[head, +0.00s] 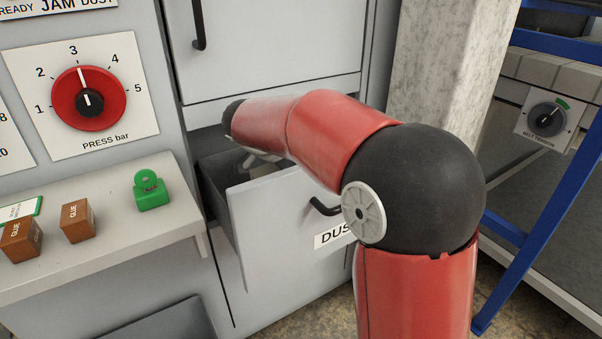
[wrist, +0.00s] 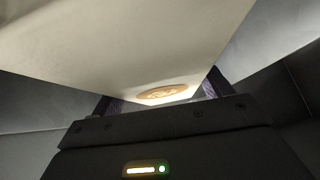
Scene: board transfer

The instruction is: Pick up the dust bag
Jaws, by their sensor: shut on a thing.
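The dust bag (wrist: 120,50) fills the upper part of the wrist view as a large pale, cream-white shape with a tan oval patch near its lower edge. My gripper (wrist: 165,100) is shut on it, with a dark finger showing at each side of the bag. In the head view my red and black arm reaches into the open drawer (head: 230,225) labelled "DUS…", the rest of the label being hidden. A pale bit of the bag (head: 262,168) shows inside the drawer under my arm. My fingertips are hidden there.
A shelf (head: 120,245) at the left holds brown glue blocks (head: 78,221) and a green padlock-like piece (head: 150,190). A red press dial (head: 88,98) is above it. A concrete pillar (head: 440,70) and blue frame (head: 545,190) stand at the right.

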